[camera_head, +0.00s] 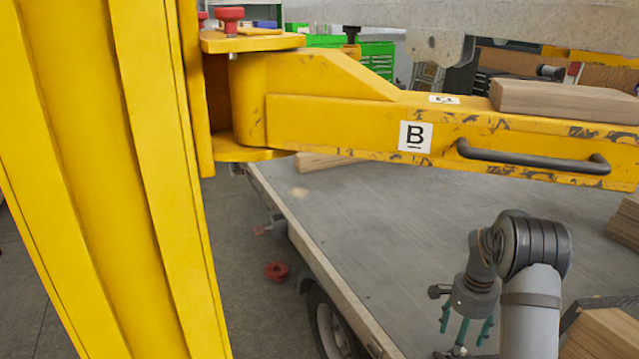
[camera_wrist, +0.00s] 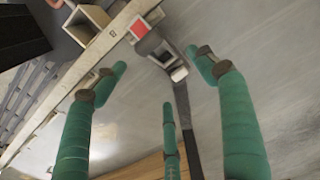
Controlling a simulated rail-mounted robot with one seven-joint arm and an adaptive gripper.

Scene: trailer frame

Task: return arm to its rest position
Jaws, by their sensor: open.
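My gripper (camera_head: 464,330), with green fingers, is at the lower right of the head view, below my grey arm's bent wrist. It points down over the grey trailer bed (camera_head: 380,230). A yellow boom (camera_head: 340,120) marked B, with a black handle (camera_head: 535,158), crosses the head view above and behind my arm. The gripper appears apart from the boom. The lower end of the fingers is partly hard to make out in the head view.
A yellow column (camera_head: 100,180) fills the left. A wooden block (camera_head: 565,100) lies on the boom. More wood (camera_head: 605,335) is at the lower right, close to my arm. The middle of the bed is mostly clear. A red object (camera_head: 276,271) lies on the floor.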

